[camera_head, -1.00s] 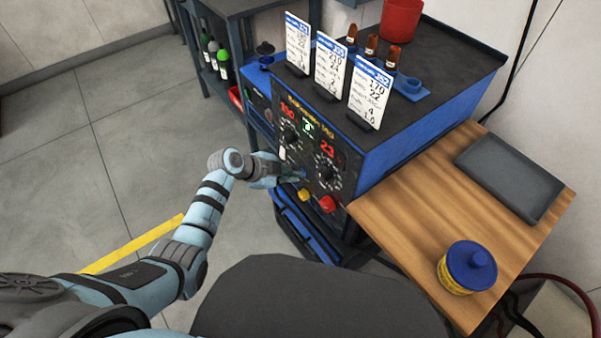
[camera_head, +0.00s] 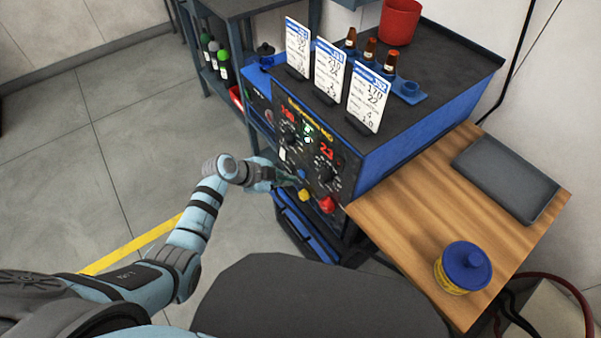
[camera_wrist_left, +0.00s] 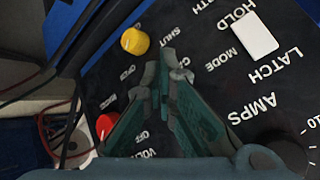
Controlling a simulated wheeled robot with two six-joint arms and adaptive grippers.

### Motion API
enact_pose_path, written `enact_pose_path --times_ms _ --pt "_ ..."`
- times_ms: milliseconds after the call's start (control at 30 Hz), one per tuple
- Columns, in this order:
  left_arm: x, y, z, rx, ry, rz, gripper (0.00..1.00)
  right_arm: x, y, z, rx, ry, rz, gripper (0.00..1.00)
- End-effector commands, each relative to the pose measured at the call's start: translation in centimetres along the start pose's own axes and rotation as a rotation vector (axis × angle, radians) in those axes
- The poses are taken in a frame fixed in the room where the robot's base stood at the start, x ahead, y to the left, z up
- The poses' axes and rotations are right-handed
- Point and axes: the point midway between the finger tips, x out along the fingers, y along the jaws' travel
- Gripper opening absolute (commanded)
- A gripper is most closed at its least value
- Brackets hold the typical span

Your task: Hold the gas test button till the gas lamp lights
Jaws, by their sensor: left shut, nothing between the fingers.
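The blue welder's black front panel (camera_head: 318,160) carries red digits, a small green display (camera_head: 308,128) and dark dials. Low on it are a yellow knob (camera_head: 304,194) and a red knob (camera_head: 327,205); the wrist view also shows the yellow knob (camera_wrist_left: 134,41) and red knob (camera_wrist_left: 105,126). My left gripper (camera_head: 295,181) is at the lower left of the panel. In the wrist view its shut, empty fingers (camera_wrist_left: 165,68) point at the panel between the yellow knob and a white rocker (camera_wrist_left: 248,33). They cover part of the panel; I cannot identify the gas test button or tell contact.
Three white cards (camera_head: 330,68) stand on the welder's top, with brown bottles and a red cup (camera_head: 400,20) behind. A wooden bench (camera_head: 410,215) at right holds a grey tray (camera_head: 507,177) and a blue-lidded tin (camera_head: 463,268). Open floor lies left.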

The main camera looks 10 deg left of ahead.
Motion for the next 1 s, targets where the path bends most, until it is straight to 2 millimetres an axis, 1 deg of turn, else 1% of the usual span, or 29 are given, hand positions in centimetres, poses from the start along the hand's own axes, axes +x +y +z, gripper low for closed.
enact_pose_path --times_ms 167,333,533,700,1000 --pt "-0.6 0.3 0.3 -0.001 -0.001 0.001 0.00 -0.7 0.1 -0.1 0.000 0.000 0.000 0.40" --pt "-1.9 1.1 1.1 -0.002 -0.002 0.002 0.00 -2.1 0.1 -0.2 0.000 0.000 0.000 0.40" --pt "-3.2 2.1 2.1 -0.002 -0.001 0.001 0.00 -3.2 0.2 -0.3 0.000 0.000 0.000 0.40" --pt "-3.5 2.5 2.5 0.000 0.000 0.000 0.00 -3.4 0.3 -0.3 0.000 0.000 0.000 0.40" --pt "-3.5 2.5 2.5 0.000 0.000 0.000 0.00 -3.3 0.2 -0.3 0.000 0.000 0.000 0.40"
